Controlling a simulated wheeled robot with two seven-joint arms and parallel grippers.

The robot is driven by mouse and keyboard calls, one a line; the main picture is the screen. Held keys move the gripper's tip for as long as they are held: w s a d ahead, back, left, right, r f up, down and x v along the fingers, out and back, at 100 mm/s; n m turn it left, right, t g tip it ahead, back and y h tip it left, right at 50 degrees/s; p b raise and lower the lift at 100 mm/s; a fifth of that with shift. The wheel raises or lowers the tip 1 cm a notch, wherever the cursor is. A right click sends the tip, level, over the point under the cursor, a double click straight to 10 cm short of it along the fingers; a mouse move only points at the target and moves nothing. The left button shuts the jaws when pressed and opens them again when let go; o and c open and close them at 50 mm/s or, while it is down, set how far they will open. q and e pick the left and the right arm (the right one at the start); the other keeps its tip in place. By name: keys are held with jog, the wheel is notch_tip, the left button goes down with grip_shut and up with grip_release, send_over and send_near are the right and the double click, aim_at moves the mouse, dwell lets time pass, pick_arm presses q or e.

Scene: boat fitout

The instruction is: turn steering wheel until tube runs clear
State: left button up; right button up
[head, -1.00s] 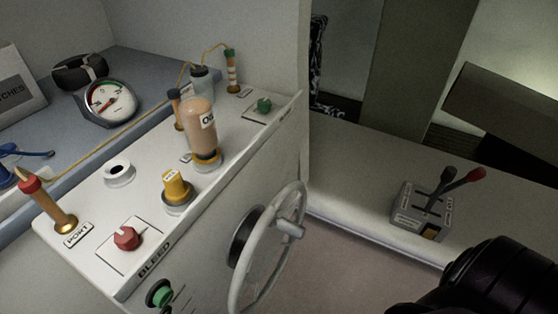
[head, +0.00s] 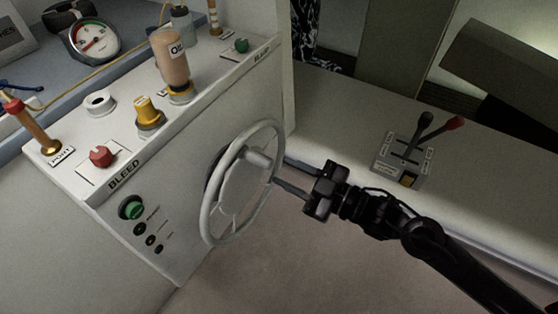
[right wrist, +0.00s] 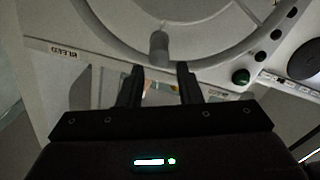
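The grey steering wheel (head: 232,190) stands on the front face of the white console, with a spinner knob (head: 258,159) near its upper right rim. My right gripper (head: 281,172) is open and empty beside the right rim, its fingers pointing at the knob. In the right wrist view the knob (right wrist: 158,48) lies just beyond and between the open fingertips, apparently not gripped. A thin yellow tube (head: 122,67) runs behind the console top; whether it carries bubbles is too small to tell. An amber oil bottle (head: 172,62) stands inverted on the console. My left gripper is not in view.
The console top carries a red bleed knob (head: 101,156), a yellow-capped fitting (head: 147,112), a white ring (head: 99,103) and a green knob (head: 241,45). A round gauge (head: 94,40) sits behind. A throttle box (head: 404,156) stands on the ledge to the right.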

aim_at(248, 154)
jog(key=p+x, duration=0.1)
jog(key=x, duration=0.5)
jog(key=shift+w+a+r+p, duration=0.1)
jog(key=shift+w+a+p, duration=0.05)
jog(key=shift+w+p, duration=0.15)
jog(key=shift+w+a, duration=0.3)
jog(key=shift+a, duration=0.25)
grip_shut()
